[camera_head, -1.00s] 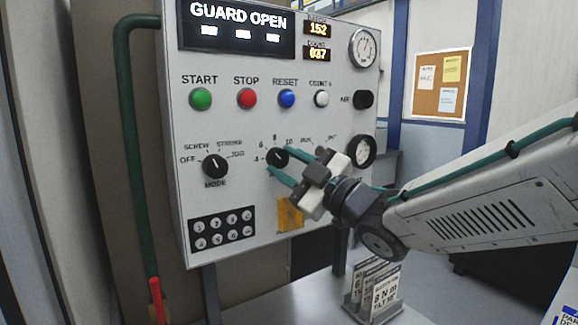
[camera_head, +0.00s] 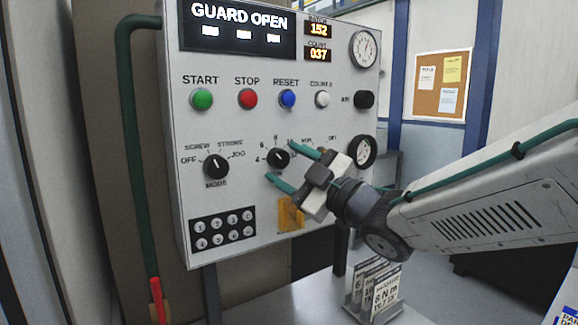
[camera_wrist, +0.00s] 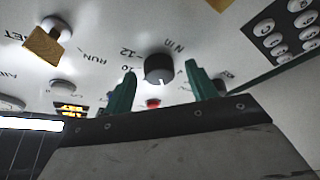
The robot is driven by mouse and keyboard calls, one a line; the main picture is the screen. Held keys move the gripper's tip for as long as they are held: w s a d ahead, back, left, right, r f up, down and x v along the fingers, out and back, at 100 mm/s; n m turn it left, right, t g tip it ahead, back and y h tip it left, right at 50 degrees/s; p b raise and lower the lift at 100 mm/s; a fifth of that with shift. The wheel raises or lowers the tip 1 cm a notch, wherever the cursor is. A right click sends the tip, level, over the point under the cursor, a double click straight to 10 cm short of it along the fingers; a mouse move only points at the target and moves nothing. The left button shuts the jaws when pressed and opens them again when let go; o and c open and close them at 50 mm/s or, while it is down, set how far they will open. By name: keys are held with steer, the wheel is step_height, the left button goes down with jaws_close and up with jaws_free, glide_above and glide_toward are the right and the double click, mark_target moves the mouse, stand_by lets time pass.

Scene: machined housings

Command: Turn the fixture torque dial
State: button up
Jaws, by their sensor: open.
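The torque dial (camera_head: 278,158) is a round black knob on the grey control panel (camera_head: 178,225), with a printed scale around it that includes 4, 6, 8 and 10. It also shows in the wrist view (camera_wrist: 158,68), where a white mark sits on its lower edge and "12" and "N m" are printed nearby. My gripper (camera_head: 281,162) is open, with one green finger above right of the dial and one below it. In the wrist view the fingers (camera_wrist: 160,72) stand apart on either side of the dial, with clear gaps. Which number the dial points at is unclear.
The black mode knob (camera_head: 215,166) is left of the dial, and a keypad (camera_head: 222,228) is below it. START, STOP (camera_head: 247,98) and RESET buttons are above. A yellow tag (camera_head: 290,214) hangs below. A card stand (camera_head: 372,292), one card reading 8 N m, is on the table.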

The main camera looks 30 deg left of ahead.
steer(key=v, duration=0.7)
steer(key=shift+d, duration=0.25)
steer(key=shift+s, duration=0.1)
steer(key=w+d+f+m+t+h, duration=0.2)
steer(key=w+f+m+t+h, duration=0.25)
steer(key=f, duration=0.35)
steer(key=d+f+m+h, duration=0.3)
steer(key=d+m+h, duration=0.15)
steer(key=d, duration=0.35)
steer(key=d+f+m+g+h, duration=0.1)
steer(key=d+f+m+h, duration=0.3)
steer(key=d, duration=0.5)
steer(key=d+f+m+h, duration=0.25)
steer(key=d+h, duration=0.25)
steer(key=d, duration=0.3)
steer(key=s+d+m+g+h, duration=0.2)
steer(key=s+d+m+g, duration=0.4)
steer(key=s+d, duration=1.4)
steer(key=s+m, duration=0.3)
steer(key=shift+r+m+h, duration=0.35)
steer(key=shift+r+h, duration=0.05)
